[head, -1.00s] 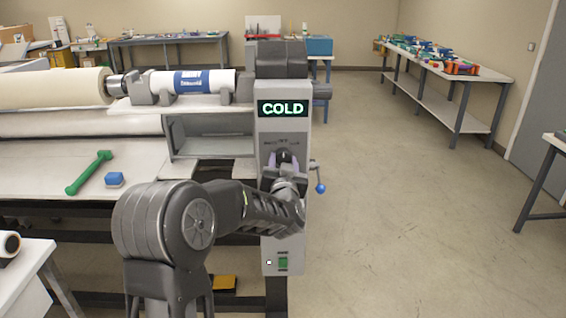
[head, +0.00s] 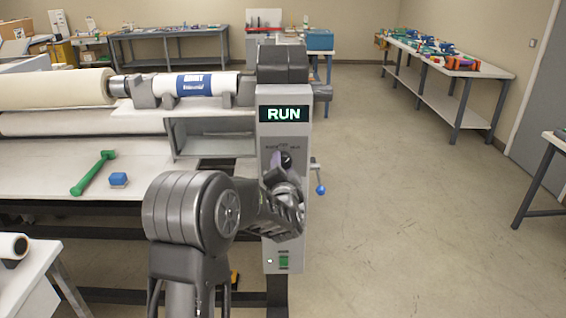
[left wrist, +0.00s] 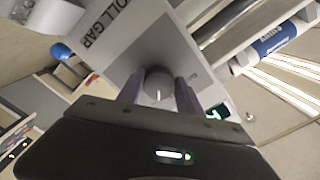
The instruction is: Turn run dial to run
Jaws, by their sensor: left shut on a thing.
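The run dial (head: 287,159) is a dark knob on the grey front of the control column (head: 265,235). In the left wrist view the grey dial (left wrist: 158,80), with a white mark, sits between my two purple-grey fingers (left wrist: 159,90). Some of the lettering around the dial is hidden or too small to read. My right gripper is not in view.
A lever with a blue ball (head: 321,189) sticks out right of the column. The floor at right is clear.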

